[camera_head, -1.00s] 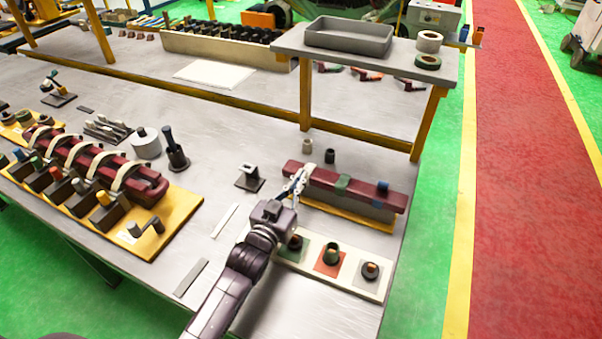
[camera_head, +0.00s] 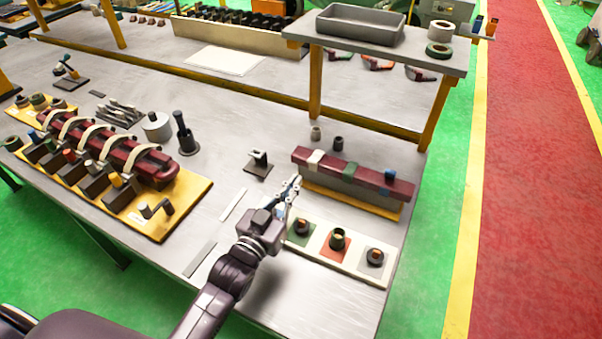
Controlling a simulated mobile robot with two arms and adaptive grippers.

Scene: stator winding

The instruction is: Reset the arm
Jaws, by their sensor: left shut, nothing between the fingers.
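My left gripper (camera_head: 293,184) is shut and empty. It is just in front of the left end of a dark red bar (camera_head: 334,170), a small gap apart in the picture. The bar carries a white band (camera_head: 315,159), a green band (camera_head: 350,169) and a blue one (camera_head: 389,175), and rests on a grey block over a yellow base. My left arm (camera_head: 238,266) reaches in from the bottom over the table's front edge. My right gripper is out of view.
A pale board (camera_head: 322,266) with coloured squares and small round parts lies right of my forearm. A yellow board (camera_head: 190,208) with a red slotted piece (camera_head: 120,157) is at left. A small stand (camera_head: 259,165) is close behind the gripper. A raised shelf (camera_head: 300,30) stands behind.

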